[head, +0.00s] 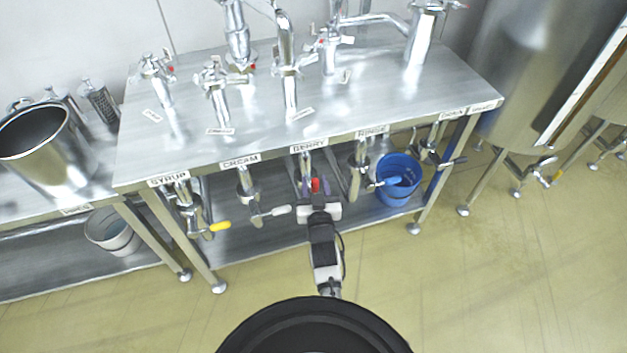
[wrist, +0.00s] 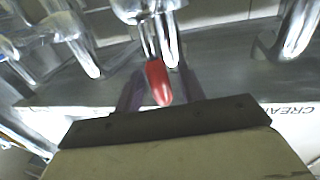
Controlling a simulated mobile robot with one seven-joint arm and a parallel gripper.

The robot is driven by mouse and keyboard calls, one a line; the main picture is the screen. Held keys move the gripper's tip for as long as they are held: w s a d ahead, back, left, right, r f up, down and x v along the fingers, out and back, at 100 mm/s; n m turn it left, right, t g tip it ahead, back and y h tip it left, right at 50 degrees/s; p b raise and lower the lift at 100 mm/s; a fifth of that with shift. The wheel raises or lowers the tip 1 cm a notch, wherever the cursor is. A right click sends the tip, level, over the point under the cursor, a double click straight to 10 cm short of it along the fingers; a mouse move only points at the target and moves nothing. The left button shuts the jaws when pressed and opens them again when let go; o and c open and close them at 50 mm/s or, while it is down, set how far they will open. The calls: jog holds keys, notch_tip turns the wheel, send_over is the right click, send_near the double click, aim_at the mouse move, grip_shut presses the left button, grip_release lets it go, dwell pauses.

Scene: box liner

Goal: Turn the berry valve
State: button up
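The berry valve hangs under the table's front edge below the BERRY label (head: 309,146). Its red-tipped handle (head: 315,185) points toward me; the red tip also shows in the wrist view (wrist: 158,82). My gripper (head: 316,189) is right at this handle, with one finger on each side of it. In the wrist view my gripper (wrist: 158,92) looks open, with gaps between the red tip and the fingers. Part of the valve body is hidden behind my gripper in the head view.
Left are the cream valve with a white handle (head: 277,211) and the syrup valve with a yellow handle (head: 219,226). Right is a blue-handled valve (head: 387,182) by a blue bucket (head: 398,190). Steel taps stand on the table (head: 180,135). The floor in front is clear.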

grip_shut()
